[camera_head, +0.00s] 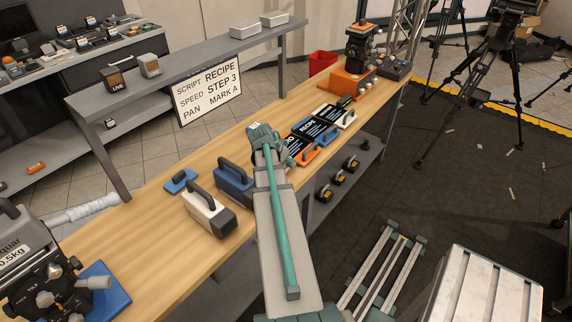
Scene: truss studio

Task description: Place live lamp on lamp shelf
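A small dark box-shaped lamp with a face reading LIVE (115,79) stands on the grey raised shelf (190,65) at the upper left. A similar lamp (149,65) stands just right of it, its label not readable. I cannot tell which surface is the lamp shelf. My arm reaches up from the bottom centre over the wooden bench (150,235). Its far end is near the bench's middle, well right of the LIVE lamp and apart from it. My gripper's fingers cannot be made out.
White (208,213) and blue (234,181) handled blocks stand left of my arm. Several labelled handled blocks (315,131) lie right of it. A sign (207,92) hangs from the shelf's front. An orange-based device (352,80) stands at the bench's far end; a camera rig (40,265) stands lower left.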

